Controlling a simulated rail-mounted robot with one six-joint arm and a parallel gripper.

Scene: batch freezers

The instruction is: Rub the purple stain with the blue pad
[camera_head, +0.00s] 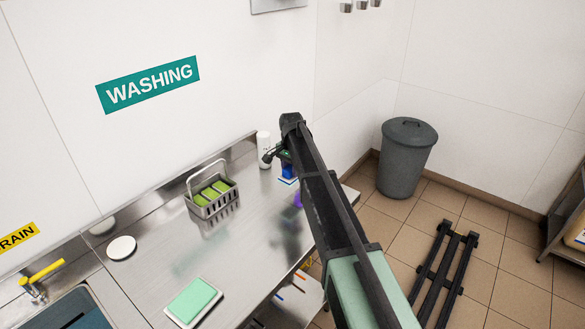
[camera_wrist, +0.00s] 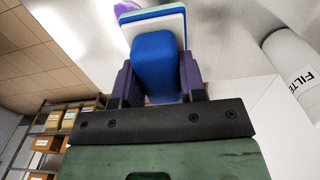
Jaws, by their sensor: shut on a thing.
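My gripper (camera_wrist: 160,82) is shut on the blue pad (camera_wrist: 155,62), a blue block with a pale layered face on its far side. In the head view the blue pad (camera_head: 287,171) shows small beside the dark end of my arm. The purple stain (camera_wrist: 101,14) lies on the steel counter, just beyond the pad's left edge in the wrist view. In the head view a bit of the purple stain (camera_head: 298,200) shows at the left edge of my arm, which hides the rest. Whether the pad touches the counter cannot be told.
A white cylinder marked FILTE (camera_wrist: 291,62) stands close to the pad; it also shows in the head view (camera_head: 264,150). A wire caddy (camera_head: 213,199) with green sponges and a green pad on a white tray (camera_head: 170,317) are on the counter. A grey bin (camera_head: 405,160) stands on the floor.

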